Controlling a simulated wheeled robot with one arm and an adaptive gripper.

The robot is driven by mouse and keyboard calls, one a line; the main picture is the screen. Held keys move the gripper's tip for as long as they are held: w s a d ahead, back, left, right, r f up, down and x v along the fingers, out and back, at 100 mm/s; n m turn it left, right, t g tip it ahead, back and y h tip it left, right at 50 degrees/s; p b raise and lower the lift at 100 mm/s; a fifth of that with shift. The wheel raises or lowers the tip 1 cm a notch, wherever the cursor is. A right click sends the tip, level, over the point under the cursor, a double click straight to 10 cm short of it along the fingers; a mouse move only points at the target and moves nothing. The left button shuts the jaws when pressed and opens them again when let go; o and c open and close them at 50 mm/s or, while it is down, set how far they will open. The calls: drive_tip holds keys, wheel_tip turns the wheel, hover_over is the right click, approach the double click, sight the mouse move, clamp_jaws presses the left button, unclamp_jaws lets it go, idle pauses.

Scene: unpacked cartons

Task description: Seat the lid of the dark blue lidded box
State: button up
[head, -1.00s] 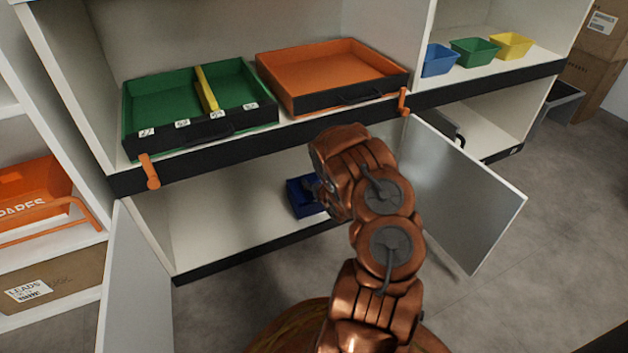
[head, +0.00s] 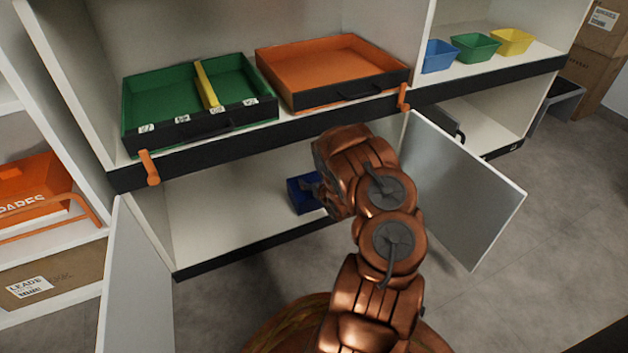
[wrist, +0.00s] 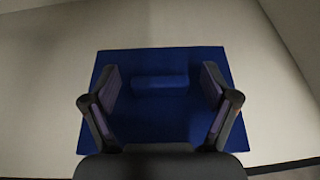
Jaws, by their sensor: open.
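The dark blue lidded box (head: 300,198) stands on the lower shelf, inside the open cupboard, partly hidden by my arm. In the wrist view its dark blue lid (wrist: 160,122) fills the middle, with a raised bar handle (wrist: 160,83) across it. My gripper (wrist: 161,92) is open over the lid, one finger on each side of the handle, with gaps between. In the head view my gripper (head: 317,184) is at the box, mostly hidden behind my wrist. I cannot tell whether the lid sits flush.
The open right door (head: 465,195) stands close to my arm; the left door (head: 140,285) is also open. Above are a green drawer (head: 155,105) and an orange drawer (head: 330,70). The lower shelf (head: 225,220) left of the box is clear.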

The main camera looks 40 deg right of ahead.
drive_tip(key=shift+s, duration=0.1)
drive_tip(key=v, duration=1.2)
idle(0.4)
idle(0.4)
